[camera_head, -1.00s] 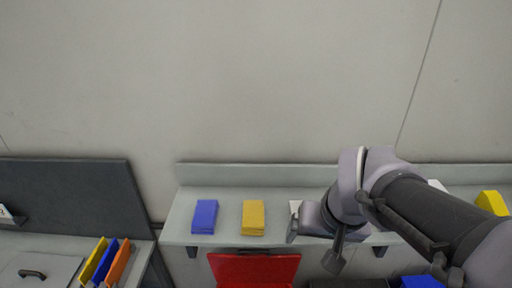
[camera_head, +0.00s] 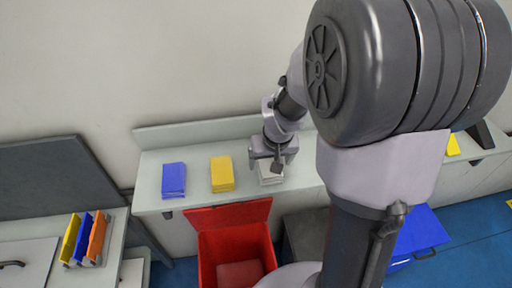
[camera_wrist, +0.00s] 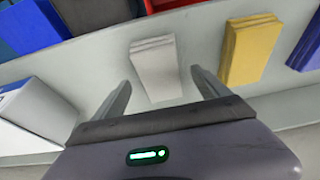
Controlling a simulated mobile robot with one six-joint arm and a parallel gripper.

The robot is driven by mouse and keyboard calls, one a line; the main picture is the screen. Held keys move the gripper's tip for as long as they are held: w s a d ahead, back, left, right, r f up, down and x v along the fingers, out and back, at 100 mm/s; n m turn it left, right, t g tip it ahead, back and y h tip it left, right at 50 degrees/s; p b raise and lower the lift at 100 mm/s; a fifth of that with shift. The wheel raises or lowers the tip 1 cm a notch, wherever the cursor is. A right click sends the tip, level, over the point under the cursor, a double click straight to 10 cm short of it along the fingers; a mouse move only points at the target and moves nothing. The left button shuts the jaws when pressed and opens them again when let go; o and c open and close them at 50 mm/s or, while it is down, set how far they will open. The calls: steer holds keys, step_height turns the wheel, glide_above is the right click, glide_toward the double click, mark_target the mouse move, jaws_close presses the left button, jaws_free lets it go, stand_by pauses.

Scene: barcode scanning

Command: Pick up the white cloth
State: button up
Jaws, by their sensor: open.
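The white cloth (camera_head: 268,172) is a folded stack on the grey shelf (camera_head: 148,188). In the head view it is partly hidden under my gripper (camera_head: 268,160). In the wrist view the white cloth (camera_wrist: 157,68) lies just beyond and between the two fingertips of my gripper (camera_wrist: 158,82). The fingers are apart, one on each side, with nothing between them that I can see gripped.
A yellow cloth stack (camera_head: 222,174) and a blue one (camera_head: 173,180) lie left of the white cloth. A red bin (camera_head: 235,250) stands open below the shelf. A white box (camera_wrist: 35,118) shows left in the wrist view.

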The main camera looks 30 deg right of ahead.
steer(key=shift+w+x, duration=0.2)
steer(key=shift+x, duration=0.8)
steer(key=shift+s+r, duration=0.2)
steer(key=shift+c, duration=0.3)
steer(key=c, duration=1.4)
step_height(320, 180, up, 4)
steer(key=shift+s+f+p, duration=0.1)
steer(key=shift+p, duration=0.2)
steer(key=shift+s+a+r+b, duration=0.2)
steer(key=shift+s+a+b, duration=0.6)
steer(key=shift+s, duration=1.75)
steer(key=shift+s+a+r+b, duration=0.3)
steer(key=shift+s+b, duration=0.75)
steer(key=shift+s, duration=1.45)
steer(key=shift+s+a+r+b, duration=0.1)
steer(key=shift+s+a+b, duration=0.75)
steer(key=shift+s, duration=1.7)
